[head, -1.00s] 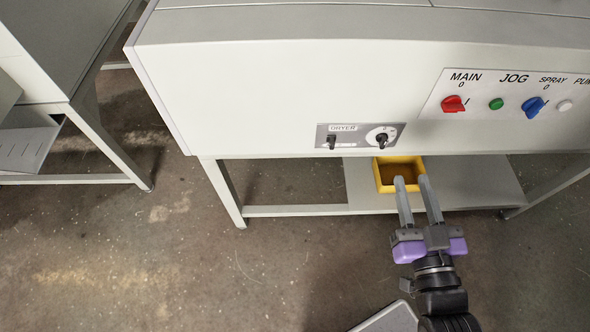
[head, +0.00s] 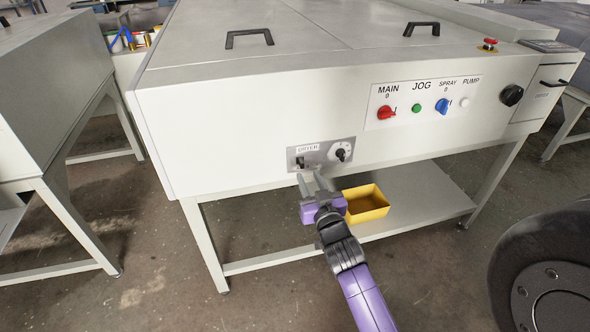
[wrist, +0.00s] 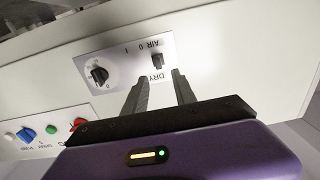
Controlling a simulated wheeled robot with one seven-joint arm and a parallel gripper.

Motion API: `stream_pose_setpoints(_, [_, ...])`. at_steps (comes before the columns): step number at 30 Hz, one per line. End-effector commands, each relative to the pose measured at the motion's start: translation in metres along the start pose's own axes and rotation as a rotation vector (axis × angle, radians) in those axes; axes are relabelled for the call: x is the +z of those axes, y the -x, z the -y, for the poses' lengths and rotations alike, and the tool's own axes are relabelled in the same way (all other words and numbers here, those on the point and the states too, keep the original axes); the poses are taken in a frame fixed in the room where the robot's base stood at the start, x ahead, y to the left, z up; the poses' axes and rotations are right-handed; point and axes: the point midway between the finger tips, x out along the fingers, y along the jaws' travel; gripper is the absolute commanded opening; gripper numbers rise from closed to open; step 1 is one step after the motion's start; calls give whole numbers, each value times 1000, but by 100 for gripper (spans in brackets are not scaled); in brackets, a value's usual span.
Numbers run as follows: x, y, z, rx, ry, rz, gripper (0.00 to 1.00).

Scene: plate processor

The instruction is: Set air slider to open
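The dryer panel (head: 322,155) is a grey plate on the front of the white machine. It carries a small dark switch (head: 300,163) at left and a round black knob (head: 341,154) at right. In the wrist view the panel is turned over, and the switch (wrist: 157,60) sits near the lettering "AIR 0 1". This switch appears to be the air slider; its setting is too small to tell. My gripper (head: 311,174) is just below the panel. In the wrist view my gripper (wrist: 160,78) has its two fingers apart, empty, with the switch beyond the gap.
The main panel (head: 424,102), with red, green, blue and white controls, is to the right. A yellow bin (head: 367,203) stands on the lower shelf (head: 425,205) close to my gripper. Another machine (head: 50,90) stands at left. Open floor lies in front.

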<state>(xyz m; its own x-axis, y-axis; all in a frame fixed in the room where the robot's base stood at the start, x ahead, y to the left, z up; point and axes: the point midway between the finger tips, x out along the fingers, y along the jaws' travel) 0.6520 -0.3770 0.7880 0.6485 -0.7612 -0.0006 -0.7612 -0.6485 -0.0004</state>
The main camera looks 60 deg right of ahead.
Motion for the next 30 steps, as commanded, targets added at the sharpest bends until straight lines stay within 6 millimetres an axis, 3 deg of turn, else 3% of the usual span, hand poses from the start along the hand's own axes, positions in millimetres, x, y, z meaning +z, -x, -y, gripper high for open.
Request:
stream_pose_setpoints(12, [-1, -58, 0, -1, 1, -1, 33])
stream_pose_setpoints(24, [0, -66, 0, -1, 0, -1, 33])
stream_pose_setpoints(30, [0, -66, 0, -1, 1, -1, 0])
